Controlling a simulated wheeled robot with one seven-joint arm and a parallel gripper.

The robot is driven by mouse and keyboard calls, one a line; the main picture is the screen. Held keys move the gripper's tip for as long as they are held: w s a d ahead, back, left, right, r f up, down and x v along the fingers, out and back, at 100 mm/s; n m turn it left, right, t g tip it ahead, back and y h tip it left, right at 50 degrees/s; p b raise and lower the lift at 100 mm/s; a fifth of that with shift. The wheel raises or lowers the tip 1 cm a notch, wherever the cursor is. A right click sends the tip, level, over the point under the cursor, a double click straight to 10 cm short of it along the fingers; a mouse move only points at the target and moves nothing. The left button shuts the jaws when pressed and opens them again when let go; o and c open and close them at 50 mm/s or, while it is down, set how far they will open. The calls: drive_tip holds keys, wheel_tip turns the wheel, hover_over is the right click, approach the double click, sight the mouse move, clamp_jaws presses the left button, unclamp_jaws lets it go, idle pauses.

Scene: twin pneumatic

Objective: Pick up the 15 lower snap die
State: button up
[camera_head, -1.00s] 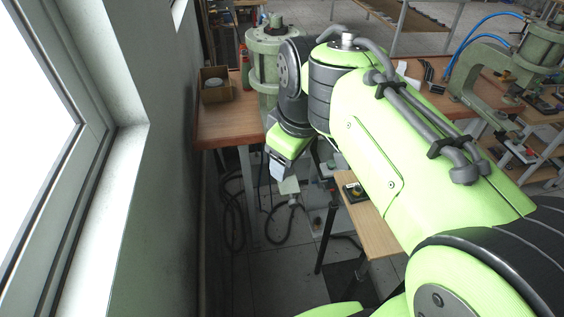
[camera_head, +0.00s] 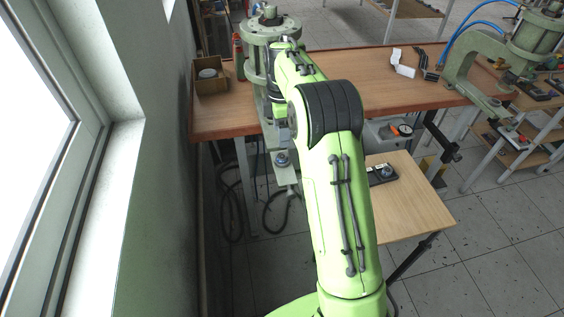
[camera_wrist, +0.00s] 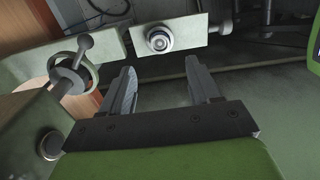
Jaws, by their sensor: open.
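A small round metal die, which looks like the lower snap die (camera_head: 281,159), sits on the pale lower arm of the green press (camera_head: 272,55) at the left end of the bench. In the wrist view this die (camera_wrist: 158,38) shows a round top with a dark ring, on a flat pale block. My gripper (camera_wrist: 160,82) is open, with nothing between its two fingers. The die lies just beyond the fingertips, roughly centred between them and apart from them. In the head view my gripper (camera_head: 284,136) is partly hidden by my arm, close to the die.
A ring and a knobbed rod (camera_wrist: 75,65) stand left of the fingers. A wooden side table (camera_head: 415,205) holds a dark tray (camera_head: 382,177) with a round part. A cardboard box (camera_head: 210,76) and a red bottle (camera_head: 239,62) stand on the bench. The wall is left.

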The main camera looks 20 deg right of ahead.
sight(280, 157)
wheel_tip(280, 157, down, 9)
drive_tip(key=shift+a+r+b, duration=0.1)
drive_tip(key=shift+r+b, duration=0.05)
drive_tip(key=shift+b, duration=0.6)
drive_tip(key=shift+r, duration=0.1)
clamp_jaws()
